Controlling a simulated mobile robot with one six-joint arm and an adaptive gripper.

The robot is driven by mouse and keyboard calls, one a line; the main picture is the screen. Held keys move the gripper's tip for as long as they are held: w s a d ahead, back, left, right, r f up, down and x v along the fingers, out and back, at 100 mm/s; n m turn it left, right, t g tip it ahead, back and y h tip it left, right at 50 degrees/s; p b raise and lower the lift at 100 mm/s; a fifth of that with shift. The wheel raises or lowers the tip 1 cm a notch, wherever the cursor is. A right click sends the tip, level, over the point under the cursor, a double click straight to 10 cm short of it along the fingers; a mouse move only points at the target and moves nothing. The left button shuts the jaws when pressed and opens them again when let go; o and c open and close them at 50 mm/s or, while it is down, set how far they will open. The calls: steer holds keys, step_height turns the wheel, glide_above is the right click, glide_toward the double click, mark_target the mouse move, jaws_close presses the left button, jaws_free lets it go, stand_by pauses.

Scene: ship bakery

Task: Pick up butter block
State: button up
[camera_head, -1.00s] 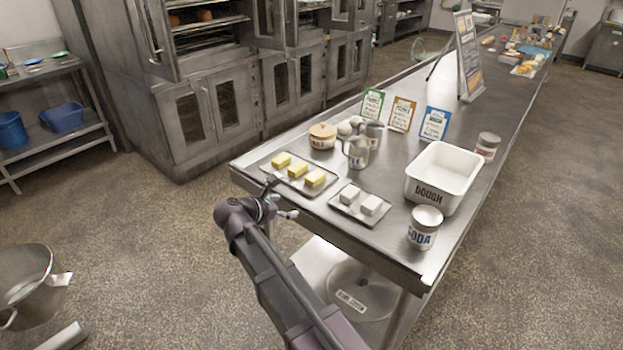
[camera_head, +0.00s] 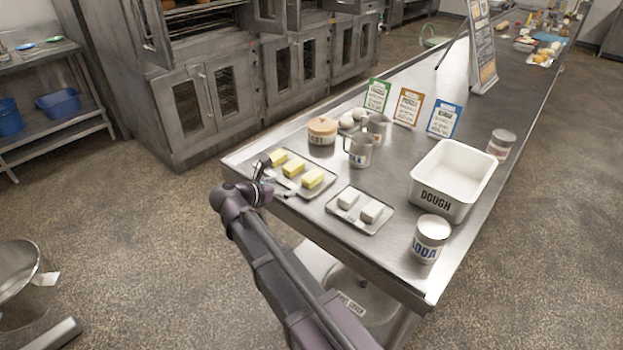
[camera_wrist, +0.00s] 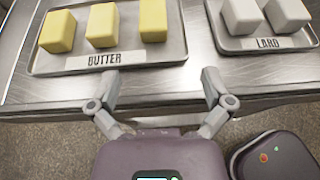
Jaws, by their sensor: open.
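Three yellow butter blocks lie in a row on a metal tray (camera_head: 318,190) at the near left corner of the steel table. In the head view they are the left block (camera_head: 278,158), the middle block (camera_head: 293,168) and the right block (camera_head: 312,179). In the wrist view they show as left (camera_wrist: 58,32), middle (camera_wrist: 102,25) and right (camera_wrist: 153,20), above a BUTTER label. My gripper (camera_wrist: 160,85) is open and empty, its fingers spread wide at the table's front edge, short of the tray and apart from the blocks. In the head view my gripper (camera_head: 278,185) is partly hidden by my wrist.
A LARD tray (camera_head: 347,216) with two white blocks stands to the right. A DOUGH tub (camera_head: 450,185), a SODA jar (camera_head: 429,240), metal jugs (camera_head: 359,151), a lidded pot (camera_head: 321,131) and recipe cards (camera_head: 410,106) stand around. The table's front edge (camera_wrist: 180,95) runs under my fingers.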

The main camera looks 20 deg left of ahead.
mark_target(301, 192)
steer(key=shift+a+f, duration=0.1)
steer(key=shift+a, duration=0.05)
steer(key=shift+w+d+f+b, duration=0.2)
steer(key=shift+w+f+b, duration=0.15)
steer(key=shift+w+b, duration=0.15)
steer(key=b+x, duration=0.2)
steer(key=x, duration=0.3)
steer(key=shift+w+d+f, duration=0.1)
steer(key=shift+w+f, duration=0.05)
steer(key=shift+w, duration=0.15)
steer(key=shift+w+d+f, duration=0.1)
steer(key=shift+w+d, duration=0.15)
steer(key=shift+w, duration=0.25)
steer(key=x, duration=0.1)
steer(key=b+x, duration=0.1)
steer(key=x, duration=0.2)
steer(key=shift+w+a+b, duration=0.2)
steer(key=shift+a+b, duration=0.1)
steer(key=shift+b, duration=0.1)
steer(key=shift+w+d+f, duration=0.15)
steer(key=shift+w+d, duration=0.15)
steer(key=shift+w, duration=0.15)
